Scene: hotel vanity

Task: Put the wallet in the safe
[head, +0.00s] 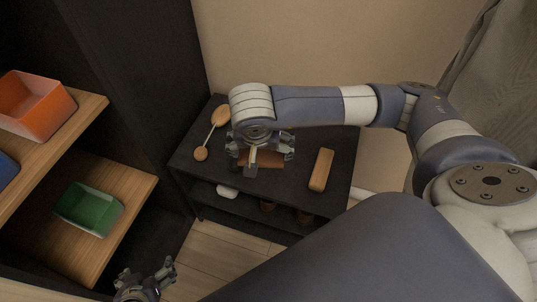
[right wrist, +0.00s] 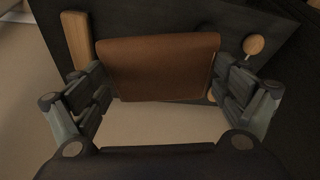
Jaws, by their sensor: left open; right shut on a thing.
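The wallet (head: 272,159) is a flat brown leather piece, partly covered by my right gripper (head: 258,152) in the head view. In the right wrist view the wallet (right wrist: 158,62) spans the space between the two fingers, and the right gripper (right wrist: 165,88) is shut on it. In the head view it appears over the dark stand (head: 333,201); its height above the top is hard to tell. My left gripper (head: 148,279) is open and empty at the bottom left, low above the floor. I cannot make out a safe in either view.
A wooden block (head: 321,170) and a wooden-ended rod (head: 211,133) lie on the stand. At left, wooden shelves carry an orange bin (head: 38,106) and a green bin (head: 88,209).

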